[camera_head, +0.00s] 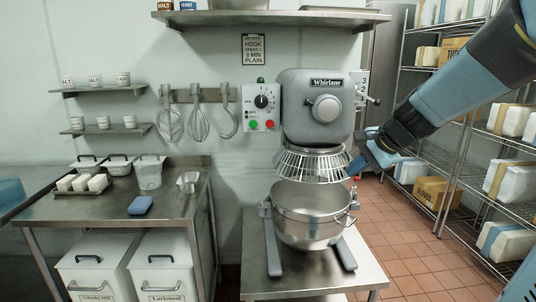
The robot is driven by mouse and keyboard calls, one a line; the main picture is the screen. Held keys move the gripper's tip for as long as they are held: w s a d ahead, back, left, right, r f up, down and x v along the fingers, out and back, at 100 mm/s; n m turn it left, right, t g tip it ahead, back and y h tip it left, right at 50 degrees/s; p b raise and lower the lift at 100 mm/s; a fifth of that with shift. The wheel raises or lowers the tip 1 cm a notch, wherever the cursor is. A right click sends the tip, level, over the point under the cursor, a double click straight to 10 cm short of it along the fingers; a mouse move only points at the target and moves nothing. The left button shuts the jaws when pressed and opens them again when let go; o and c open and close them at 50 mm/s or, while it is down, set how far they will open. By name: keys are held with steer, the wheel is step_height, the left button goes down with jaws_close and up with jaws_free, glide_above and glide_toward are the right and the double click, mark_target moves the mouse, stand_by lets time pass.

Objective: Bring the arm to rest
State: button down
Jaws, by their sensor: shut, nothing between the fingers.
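My arm reaches in from the upper right, blue with dark joints. My gripper (357,165) is at its lower left end, shut and empty, beside the right edge of the mixer's wire guard (312,164). I cannot tell whether it touches the guard. The grey mixer (318,108) stands on a metal table, with its steel bowl (310,218) under the guard.
A side table (108,207) at left holds tubs, a scoop (187,181) and a blue sponge-like block (140,205). Wire racks (468,158) with packages stand at right. Hooks and whisks hang on the wall. Tiled floor (400,245) is open between mixer table and racks.

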steer(key=s+d+r+n+h, duration=0.1)
steer(key=s+n+h, duration=0.3)
steer(key=s+n, duration=0.7)
steer(key=s, duration=0.8)
steer(key=shift+s+d+n+g+h, duration=0.3)
steer(key=shift+d+n, duration=0.05)
steer(key=shift+n, duration=0.05)
